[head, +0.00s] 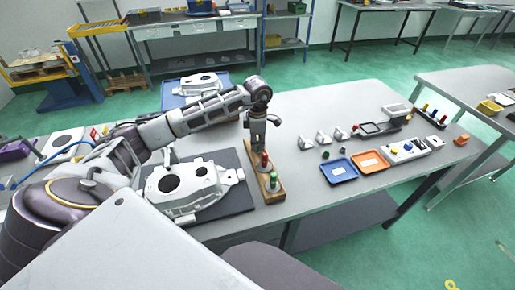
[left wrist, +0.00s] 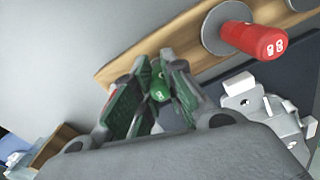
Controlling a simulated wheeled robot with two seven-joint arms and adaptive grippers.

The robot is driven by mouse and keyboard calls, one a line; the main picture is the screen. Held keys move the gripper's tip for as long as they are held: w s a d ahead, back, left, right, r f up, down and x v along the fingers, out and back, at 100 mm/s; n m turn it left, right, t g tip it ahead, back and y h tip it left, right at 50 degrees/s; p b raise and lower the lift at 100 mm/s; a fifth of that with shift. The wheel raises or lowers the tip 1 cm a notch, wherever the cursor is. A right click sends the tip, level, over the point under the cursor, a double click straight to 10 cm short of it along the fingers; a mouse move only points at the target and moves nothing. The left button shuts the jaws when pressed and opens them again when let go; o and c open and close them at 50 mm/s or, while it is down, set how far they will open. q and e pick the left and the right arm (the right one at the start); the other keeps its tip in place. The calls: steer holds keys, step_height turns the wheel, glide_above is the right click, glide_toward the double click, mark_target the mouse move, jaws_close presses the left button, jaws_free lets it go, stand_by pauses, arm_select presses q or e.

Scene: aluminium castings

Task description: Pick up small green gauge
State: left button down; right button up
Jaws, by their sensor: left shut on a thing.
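My left gripper (head: 259,140) points down over the far end of a wooden gauge rack (head: 265,192) on the table. The left wrist view shows its fingers (left wrist: 158,92) closed around the small green gauge (left wrist: 160,89), whose green end shows between them. I cannot tell whether the gauge is still seated in the rack. In the head view the gripper hides it. A red gauge (head: 265,159) stands in the rack beside the gripper; it also shows in the left wrist view (left wrist: 254,40). Another green gauge (head: 273,180) stands at the near end. My right gripper is not in view.
A pale aluminium casting (head: 183,187) lies on a dark mat (head: 239,200) left of the rack. To the right are a blue tray (head: 339,171), an orange tray (head: 371,162) and small metal parts (head: 323,137). The table (head: 300,190) is bare just right of the rack.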

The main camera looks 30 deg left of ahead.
arm_select(q)
steer(key=shift+r, duration=0.5)
step_height(320, 180, up, 7)
steer(key=shift+r+b, duration=0.2)
steer(key=shift+b, duration=0.15)
steer(key=shift+r, duration=0.75)
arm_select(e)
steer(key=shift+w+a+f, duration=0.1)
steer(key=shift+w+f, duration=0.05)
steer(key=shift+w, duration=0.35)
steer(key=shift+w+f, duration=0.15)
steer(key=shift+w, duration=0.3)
